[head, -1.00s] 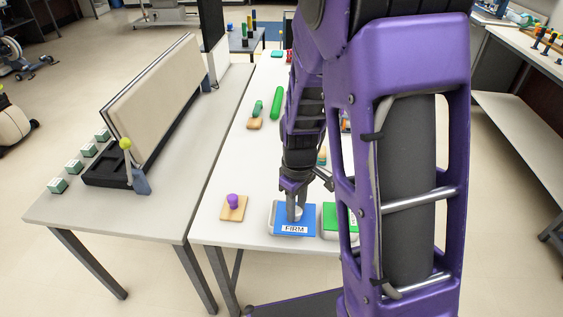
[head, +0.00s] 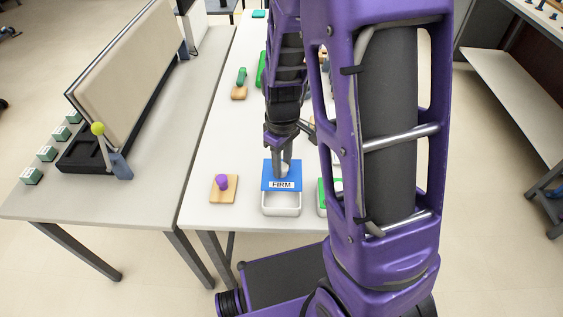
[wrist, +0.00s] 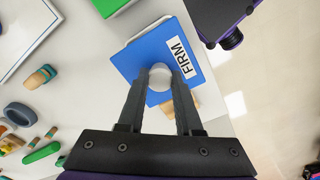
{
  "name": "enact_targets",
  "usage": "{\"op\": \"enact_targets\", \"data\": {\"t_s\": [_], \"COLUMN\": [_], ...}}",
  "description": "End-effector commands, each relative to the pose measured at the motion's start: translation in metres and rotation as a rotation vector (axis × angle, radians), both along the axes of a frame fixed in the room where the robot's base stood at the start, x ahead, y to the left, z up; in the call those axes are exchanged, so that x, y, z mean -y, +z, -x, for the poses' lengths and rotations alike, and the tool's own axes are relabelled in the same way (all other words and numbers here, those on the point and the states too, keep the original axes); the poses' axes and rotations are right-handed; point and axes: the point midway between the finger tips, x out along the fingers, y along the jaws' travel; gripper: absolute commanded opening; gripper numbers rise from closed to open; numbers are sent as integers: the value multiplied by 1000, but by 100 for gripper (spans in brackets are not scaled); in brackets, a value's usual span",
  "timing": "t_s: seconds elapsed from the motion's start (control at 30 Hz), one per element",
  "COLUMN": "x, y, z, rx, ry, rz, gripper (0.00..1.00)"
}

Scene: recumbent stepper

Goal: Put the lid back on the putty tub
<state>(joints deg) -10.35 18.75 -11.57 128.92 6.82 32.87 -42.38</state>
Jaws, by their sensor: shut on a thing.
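The blue lid (head: 270,170), marked FIRM, has a round pale knob (wrist: 160,76) on top. My gripper (head: 282,166) is shut on that knob; in the wrist view (wrist: 160,82) a finger lies on each side of it. The white putty tub (head: 282,210) stands near the front edge of the table. In the head view the lid overlaps the tub's far part, and the tub's near part shows open below it. The gap in height between them is hard to tell.
A wooden board with a purple knob-like piece (head: 222,182) is left of the tub. A green-topped tub (head: 322,196) is close on the right, partly hidden by my arm. Other small items lie farther back on the white table (head: 215,145). A second table stands left.

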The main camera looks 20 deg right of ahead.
Motion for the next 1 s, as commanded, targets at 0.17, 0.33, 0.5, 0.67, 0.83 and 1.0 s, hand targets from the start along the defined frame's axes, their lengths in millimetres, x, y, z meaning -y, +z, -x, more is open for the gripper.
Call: {"op": "enact_targets", "data": {"t_s": [0.17, 0.33, 0.5, 0.67, 0.83, 1.0], "x": [0, 0, 0, 0, 0, 0], "y": [-15, -32, -48, -59, -61, -61], "z": [0, 0, 0, 0, 0, 0], "rx": [0, 0, -1, -1, -1, -1], "ry": [1, 0, 0, 0, 0, 0], "rz": [0, 0, 1, 0, 1, 1], "gripper": [0, 0, 0, 0, 0, 0]}}
